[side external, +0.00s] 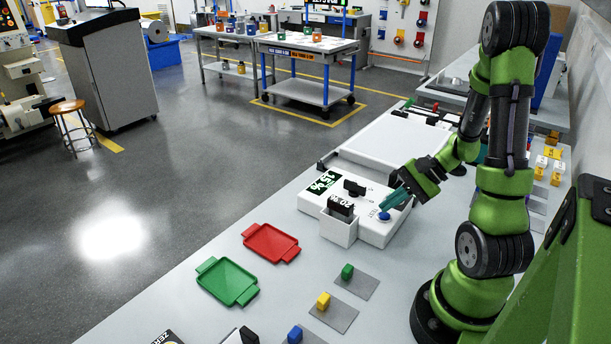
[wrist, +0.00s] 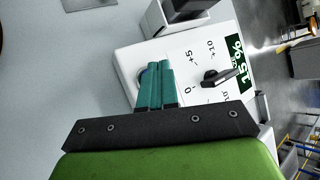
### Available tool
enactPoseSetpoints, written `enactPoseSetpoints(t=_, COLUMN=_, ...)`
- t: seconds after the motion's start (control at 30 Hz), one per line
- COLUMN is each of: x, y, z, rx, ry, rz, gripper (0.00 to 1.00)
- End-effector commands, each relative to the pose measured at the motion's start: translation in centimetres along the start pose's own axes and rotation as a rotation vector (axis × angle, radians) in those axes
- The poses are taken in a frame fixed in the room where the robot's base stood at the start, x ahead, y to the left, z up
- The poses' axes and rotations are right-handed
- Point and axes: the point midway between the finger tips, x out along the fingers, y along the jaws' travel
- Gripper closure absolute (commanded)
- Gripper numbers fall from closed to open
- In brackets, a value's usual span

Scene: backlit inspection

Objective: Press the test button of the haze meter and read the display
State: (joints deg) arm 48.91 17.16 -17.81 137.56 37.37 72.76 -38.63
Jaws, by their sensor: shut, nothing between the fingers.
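The haze meter (side external: 375,235) is a white box on the table; it also shows in the wrist view (wrist: 127,62). Its green display (side external: 323,183) appears to read 15 %, also in the wrist view (wrist: 241,62). A black knob (side external: 354,188) with a printed scale sits on top. The blue test button (side external: 385,216) is at the near right part of the top, mostly hidden behind my fingers in the wrist view. My gripper (side external: 384,206) is shut and empty, its teal fingertips right at the button. I cannot tell whether they touch it.
A white open box (side external: 338,230) holding a dark plate marked 20 % stands against the meter. A red tray (side external: 270,243) and a green tray (side external: 227,281) lie to the left. Green (side external: 347,271) and yellow (side external: 323,301) blocks stand on grey pads in front.

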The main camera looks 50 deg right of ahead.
Motion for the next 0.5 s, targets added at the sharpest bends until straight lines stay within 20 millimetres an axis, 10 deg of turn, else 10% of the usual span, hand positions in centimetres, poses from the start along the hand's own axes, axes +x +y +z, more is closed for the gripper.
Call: enactPoseSetpoints(t=0.5, x=-0.85, y=-0.69, z=0.57, rx=-0.005, ry=0.002, rz=-0.002, gripper=1.0)
